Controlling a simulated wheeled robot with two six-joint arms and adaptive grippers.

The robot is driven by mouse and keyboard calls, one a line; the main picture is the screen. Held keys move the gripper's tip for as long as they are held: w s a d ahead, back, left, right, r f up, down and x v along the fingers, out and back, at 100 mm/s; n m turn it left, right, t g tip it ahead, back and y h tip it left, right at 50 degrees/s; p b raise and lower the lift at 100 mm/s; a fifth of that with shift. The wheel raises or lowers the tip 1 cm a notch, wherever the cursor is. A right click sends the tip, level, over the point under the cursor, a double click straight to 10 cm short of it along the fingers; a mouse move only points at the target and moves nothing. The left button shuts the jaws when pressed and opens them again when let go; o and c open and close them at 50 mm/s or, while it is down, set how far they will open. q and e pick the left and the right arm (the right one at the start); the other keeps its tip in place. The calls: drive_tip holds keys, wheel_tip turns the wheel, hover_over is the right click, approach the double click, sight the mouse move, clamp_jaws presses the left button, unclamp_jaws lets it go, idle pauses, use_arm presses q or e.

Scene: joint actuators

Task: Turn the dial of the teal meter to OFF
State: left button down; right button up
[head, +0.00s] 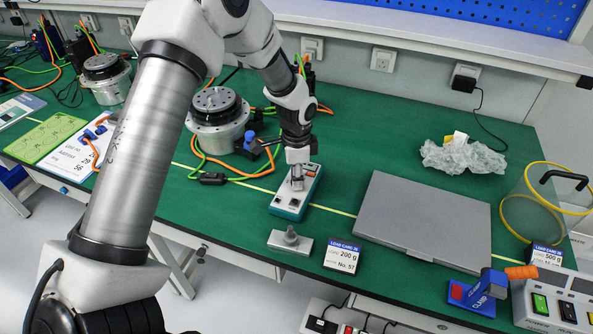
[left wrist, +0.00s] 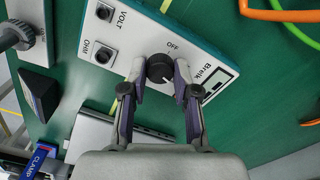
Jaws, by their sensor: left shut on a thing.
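The teal meter (head: 287,206) lies on the green bench, with a white face and a teal edge. My left gripper (head: 297,184) is over the meter from above. In the left wrist view my left gripper (left wrist: 160,75) has a finger on each side of the dial and is shut on it. The pointer's exact setting is hard to read. My right gripper is not in view.
A grey metal plate with a knob (head: 290,241) and a 200 g card (head: 342,257) stand near the front edge. A closed grey laptop (head: 425,225) lies to the right. A round actuator (head: 218,118) with green and orange cables is behind left.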

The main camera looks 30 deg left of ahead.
use_arm(q)
drive_tip(key=n+p, duration=0.4)
drive_tip(key=n, duration=0.1)
drive_tip(key=shift+s+r+n, duration=0.1)
drive_tip(key=shift+s+n, duration=0.05)
drive_tip(key=shift+n, duration=0.15)
drive_tip(key=n+p, duration=0.3)
drive_tip(key=n, duration=0.2)
drive_tip(key=shift+p, duration=0.3)
drive_tip(key=n+p, duration=0.3)
drive_tip(key=n, duration=0.2)
drive_tip(key=shift+n, duration=0.4)
drive_tip(key=n+p, duration=0.2)
drive_tip(key=n, duration=0.1)
drive_tip(key=shift+p, duration=0.3)
drive_tip(key=shift+n+p, duration=0.5)
drive_tip(key=shift+n, duration=0.4)
drive_tip(key=shift+f, duration=0.2)
